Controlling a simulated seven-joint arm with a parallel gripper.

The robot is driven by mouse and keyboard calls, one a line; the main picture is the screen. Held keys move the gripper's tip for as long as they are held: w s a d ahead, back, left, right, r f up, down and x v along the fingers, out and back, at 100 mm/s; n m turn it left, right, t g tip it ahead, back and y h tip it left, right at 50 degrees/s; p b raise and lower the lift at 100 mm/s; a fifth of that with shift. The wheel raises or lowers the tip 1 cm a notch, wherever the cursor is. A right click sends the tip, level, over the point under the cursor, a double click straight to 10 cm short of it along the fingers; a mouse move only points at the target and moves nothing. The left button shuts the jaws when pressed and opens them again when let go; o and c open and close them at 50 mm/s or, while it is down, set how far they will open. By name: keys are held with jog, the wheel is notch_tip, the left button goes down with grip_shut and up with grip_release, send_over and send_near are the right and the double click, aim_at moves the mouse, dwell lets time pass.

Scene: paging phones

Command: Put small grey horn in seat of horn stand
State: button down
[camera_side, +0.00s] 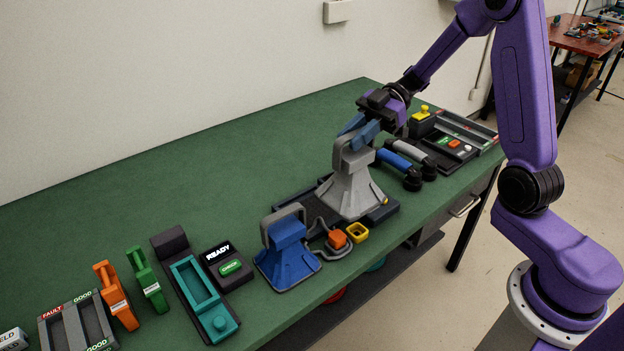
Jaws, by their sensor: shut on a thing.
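The grey horn (350,192), a flared body with a loop handle on top, is upright with its wide end down. My gripper (358,133) is shut on the top of its loop handle, blue fingers around it. The horn is over the dark horn stand (382,214), whose edges show to its left and right. The horn hides most of the stand's seat. I cannot tell whether the horn's wide end touches the stand or is slightly above it.
A blue horn (286,258) with a grey handle stands close at left. Orange (337,239) and yellow (357,232) blocks sit in front. Blue and grey handsets (405,158) lie behind right. A READY box (226,265) stands left. The back-left table is clear.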

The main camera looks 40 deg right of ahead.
jog(key=w+a+f, duration=0.1)
jog(key=w+f, duration=1.1)
jog(key=shift+a, duration=0.3)
jog(key=shift+f, duration=0.2)
jog(key=c, duration=0.9)
grip_release()
